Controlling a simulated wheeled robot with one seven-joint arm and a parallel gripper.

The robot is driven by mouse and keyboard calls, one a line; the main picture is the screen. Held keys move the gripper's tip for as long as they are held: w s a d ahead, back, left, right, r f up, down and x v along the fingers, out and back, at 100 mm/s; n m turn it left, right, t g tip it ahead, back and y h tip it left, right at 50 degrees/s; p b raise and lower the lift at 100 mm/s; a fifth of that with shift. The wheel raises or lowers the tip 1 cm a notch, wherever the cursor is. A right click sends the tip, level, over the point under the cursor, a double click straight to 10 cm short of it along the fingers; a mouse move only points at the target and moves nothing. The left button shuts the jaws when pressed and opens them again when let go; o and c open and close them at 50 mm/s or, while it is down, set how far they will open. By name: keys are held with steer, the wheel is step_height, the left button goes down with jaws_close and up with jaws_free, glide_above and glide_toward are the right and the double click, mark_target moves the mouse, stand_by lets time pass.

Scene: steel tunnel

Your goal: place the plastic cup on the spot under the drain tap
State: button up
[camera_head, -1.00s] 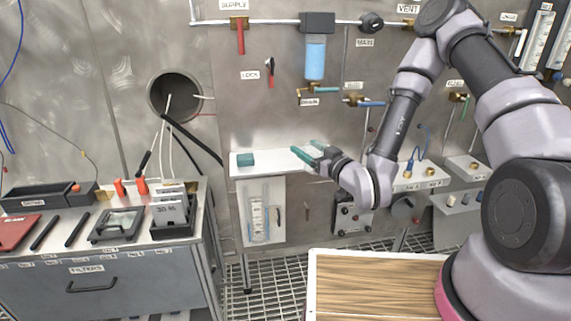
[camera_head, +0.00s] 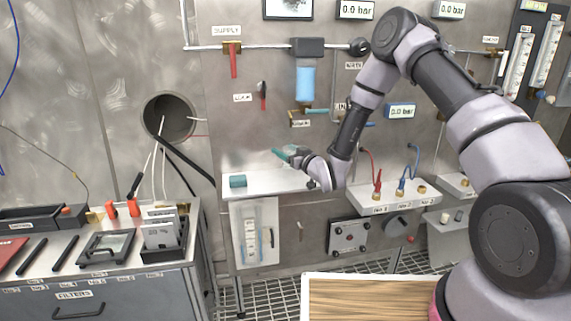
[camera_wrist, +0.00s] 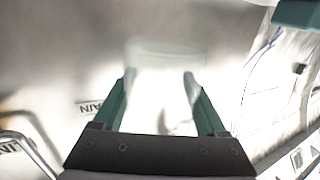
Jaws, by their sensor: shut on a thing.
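My gripper (camera_head: 281,154) is above the white shelf on the back wall, its teal fingers pointing left. In the wrist view my gripper (camera_wrist: 160,85) has both fingers around a pale, see-through plastic cup (camera_wrist: 163,58), which blends into the bright background. The cup cannot be made out in the head view. The drain tap (camera_head: 311,111) is on the wall below the blue filter bowl (camera_head: 304,84), above and right of my fingertips in the picture. The shelf (camera_head: 270,187) lies below my gripper. Any marked spot on it cannot be made out.
A teal block (camera_head: 238,181) sits at the shelf's left end. A grey box with red and blue leads (camera_head: 395,195) stands right of my wrist. A tool bench (camera_head: 95,270) is at lower left, and a wooden-topped surface (camera_head: 370,298) is in front.

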step_height(320, 180, down, 4)
steer(key=shift+f, duration=0.2)
steer(key=shift+w+f, duration=0.2)
steer(key=shift+f, duration=0.1)
steer(key=shift+f, duration=0.15)
steer(key=o, duration=1.3)
